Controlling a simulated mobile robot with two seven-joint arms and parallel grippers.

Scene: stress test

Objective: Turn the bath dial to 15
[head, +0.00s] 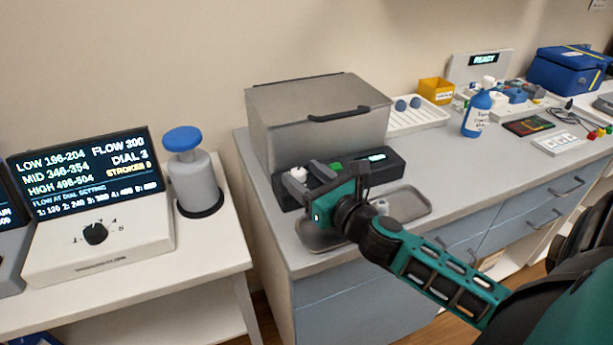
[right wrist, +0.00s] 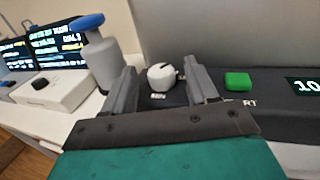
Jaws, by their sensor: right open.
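The bath dial is a white round knob (head: 298,174) at the left end of the black control panel (head: 390,166) on the front of the grey bath (head: 285,120). In the right wrist view the dial (right wrist: 162,77) shows a dark pointer mark and sits between and beyond the fingers. My right gripper (head: 316,172) is open, with its fingers on either side of the dial; contact cannot be told. A green button (right wrist: 238,81) and a display (right wrist: 305,86), cut off at "10", lie to the right of the dial. My left gripper is not in view.
A metal tray (head: 408,202) lies on the counter before the bath. On the left table stand a white console (head: 100,240) with a black dial (head: 95,233) and a blue-topped pump (head: 192,180). A blue bottle (head: 478,112) and white rack (head: 418,118) stand right of the bath.

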